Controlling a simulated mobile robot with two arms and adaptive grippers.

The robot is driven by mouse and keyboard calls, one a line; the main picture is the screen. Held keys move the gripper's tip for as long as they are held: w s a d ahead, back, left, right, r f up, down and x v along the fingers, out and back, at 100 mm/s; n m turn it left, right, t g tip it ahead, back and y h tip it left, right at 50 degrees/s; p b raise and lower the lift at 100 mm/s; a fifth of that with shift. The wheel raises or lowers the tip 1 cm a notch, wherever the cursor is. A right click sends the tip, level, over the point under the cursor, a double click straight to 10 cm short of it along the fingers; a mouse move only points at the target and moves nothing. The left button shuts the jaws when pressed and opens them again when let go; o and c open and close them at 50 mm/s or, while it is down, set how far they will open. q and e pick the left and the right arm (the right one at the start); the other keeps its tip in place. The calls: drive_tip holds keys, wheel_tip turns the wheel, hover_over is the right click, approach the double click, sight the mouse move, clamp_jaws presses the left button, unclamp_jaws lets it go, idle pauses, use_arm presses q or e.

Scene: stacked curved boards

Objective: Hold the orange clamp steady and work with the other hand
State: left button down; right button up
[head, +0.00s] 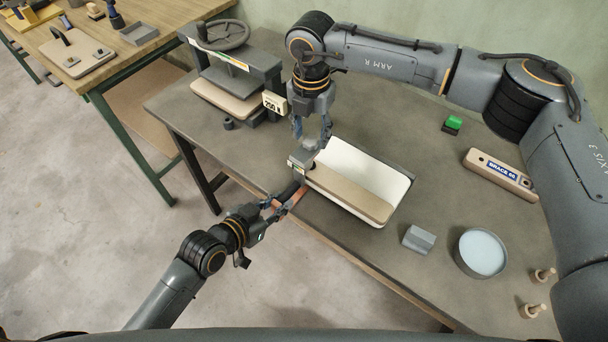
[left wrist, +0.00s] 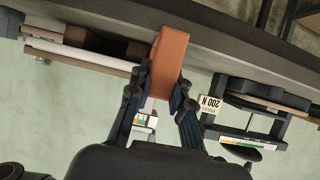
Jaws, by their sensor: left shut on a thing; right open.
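The orange clamp's bar (head: 292,203) is at the front edge of the bench, beside the left end of the stacked curved boards (head: 370,172). My left gripper (head: 277,207) is shut on this bar. In the left wrist view, my left gripper's fingers (left wrist: 163,88) close around the lower end of the orange bar (left wrist: 171,52). My right gripper (head: 312,138) is open, pointing down above the left end of the boards. A small grey labelled block (head: 299,160) shows just below it; I cannot tell whether they touch. The boards have a white upper face and a tan strip.
A press with a handwheel (head: 222,38) and a "200 N" tag (head: 275,102) stands at the back left. To the right are a "BRACE" bar (head: 501,174), a green-topped block (head: 453,123), a grey block (head: 419,239), a round dish (head: 481,252) and wooden pegs (head: 533,311).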

drive_tip(key=shift+f, duration=0.8)
drive_tip(key=c, duration=0.8)
drive_tip(key=shift+m, duration=1)
drive_tip(key=shift+m, duration=0.9)
